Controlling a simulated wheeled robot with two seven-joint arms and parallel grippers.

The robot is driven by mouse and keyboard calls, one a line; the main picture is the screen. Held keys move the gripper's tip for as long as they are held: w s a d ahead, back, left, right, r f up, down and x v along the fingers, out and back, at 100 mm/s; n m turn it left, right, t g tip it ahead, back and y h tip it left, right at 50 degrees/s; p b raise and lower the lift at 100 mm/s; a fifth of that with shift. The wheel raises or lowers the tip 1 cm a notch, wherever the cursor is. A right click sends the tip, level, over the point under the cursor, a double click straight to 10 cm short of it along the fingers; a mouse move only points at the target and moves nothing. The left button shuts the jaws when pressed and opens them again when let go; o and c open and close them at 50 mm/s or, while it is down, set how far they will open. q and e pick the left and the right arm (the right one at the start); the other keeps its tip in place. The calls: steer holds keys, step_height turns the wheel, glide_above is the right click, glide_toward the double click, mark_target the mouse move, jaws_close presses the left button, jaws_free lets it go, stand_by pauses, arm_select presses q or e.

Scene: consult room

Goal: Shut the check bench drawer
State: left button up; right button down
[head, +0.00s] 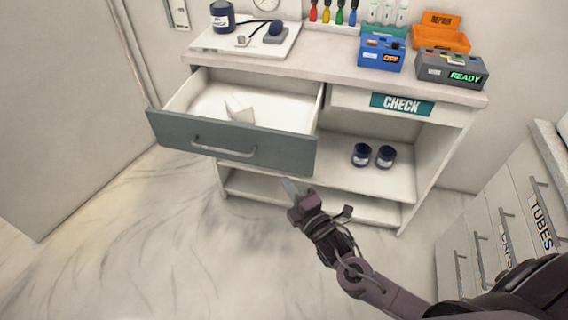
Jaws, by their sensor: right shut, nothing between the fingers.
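The check bench (340,68) stands against the back wall with a "CHECK" sign (401,104) on its right front. Its drawer (268,144) is pulled well out on the left side. The drawer has a grey-blue front with a metal bar handle (224,152), and a small white crumpled item (239,112) lies inside. My right gripper (289,187) is shut and empty, below and in front of the drawer front's right end. It appears apart from the drawer. My left gripper is not in view.
Two dark jars (373,155) stand on the open shelf. A blue box (382,54), a grey "READY" box (451,70) and an orange bin (441,37) are on the bench top. A drawer cabinet (505,215) stands at right. Floor in front is clear.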

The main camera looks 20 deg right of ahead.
glide_toward(276, 153)
steer(key=w+a, duration=0.3)
steer(key=shift+w+d, duration=0.6)
steer(key=shift+w, duration=0.3)
steer(key=shift+w+d+f+p, duration=0.1)
steer(key=shift+w+d+p, duration=0.2)
steer(key=shift+w, duration=0.15)
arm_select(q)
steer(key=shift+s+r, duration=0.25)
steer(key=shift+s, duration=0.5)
